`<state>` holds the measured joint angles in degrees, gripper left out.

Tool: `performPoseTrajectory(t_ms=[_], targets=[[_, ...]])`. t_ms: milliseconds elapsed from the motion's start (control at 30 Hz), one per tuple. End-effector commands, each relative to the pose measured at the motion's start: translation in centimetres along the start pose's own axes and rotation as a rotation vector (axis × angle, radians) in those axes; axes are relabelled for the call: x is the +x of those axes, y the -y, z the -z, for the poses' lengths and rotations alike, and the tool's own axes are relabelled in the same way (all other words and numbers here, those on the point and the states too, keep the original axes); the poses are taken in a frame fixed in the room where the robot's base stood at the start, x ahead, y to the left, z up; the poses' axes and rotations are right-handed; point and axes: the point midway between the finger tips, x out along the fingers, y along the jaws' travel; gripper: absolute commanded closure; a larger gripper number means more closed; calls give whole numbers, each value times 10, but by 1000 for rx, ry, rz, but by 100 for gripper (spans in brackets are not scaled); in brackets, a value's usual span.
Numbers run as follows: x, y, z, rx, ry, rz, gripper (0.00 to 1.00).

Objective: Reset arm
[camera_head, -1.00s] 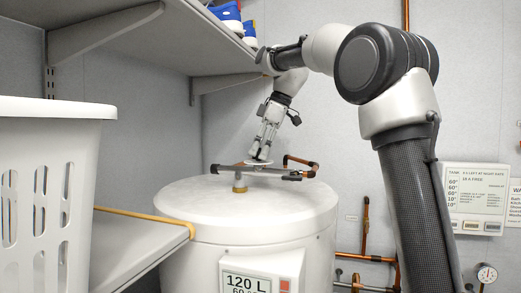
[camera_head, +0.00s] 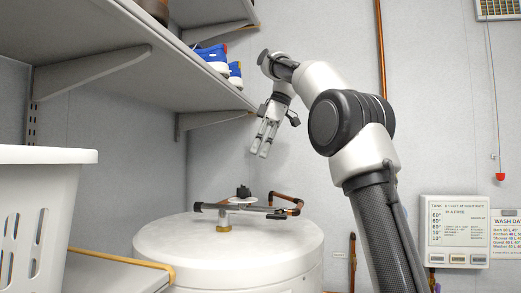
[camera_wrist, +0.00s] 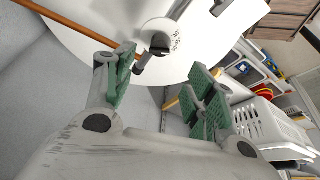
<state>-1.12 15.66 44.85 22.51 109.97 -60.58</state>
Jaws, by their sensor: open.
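My gripper (camera_head: 264,148) hangs above the white tank (camera_head: 175,240), fingers pointing down and slightly left. It is open and empty, clear of the fittings below. In the wrist view my gripper (camera_wrist: 160,78) shows its green finger pads spread apart with nothing between them. A black knob (camera_head: 243,191) stands on the pipework over the tank top. The wrist view shows the knob (camera_wrist: 160,42) with a round white marked dial (camera_wrist: 178,40) around its base. My arm is bent at the elbow on the right.
Grey shelves (camera_head: 95,25) with blue shoes (camera_head: 214,58) reach close to my wrist on the left. A white basket (camera_head: 40,220) stands at lower left. A copper pipe (camera_head: 287,197) lies on the tank. A control panel (camera_head: 457,225) is on the right wall.

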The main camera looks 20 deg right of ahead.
Motion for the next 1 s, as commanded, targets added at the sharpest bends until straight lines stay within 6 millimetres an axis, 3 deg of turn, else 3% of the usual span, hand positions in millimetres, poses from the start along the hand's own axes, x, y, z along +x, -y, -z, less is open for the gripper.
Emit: performPoseTrajectory(t_ms=[400,567,767,1000], targets=[[0,0,0,3,0,-1,45],[0,15,-12,98,8,-25,45],[20,69,-67,424,32,-128,45],[88,156,-168,814,47,-288,45]])
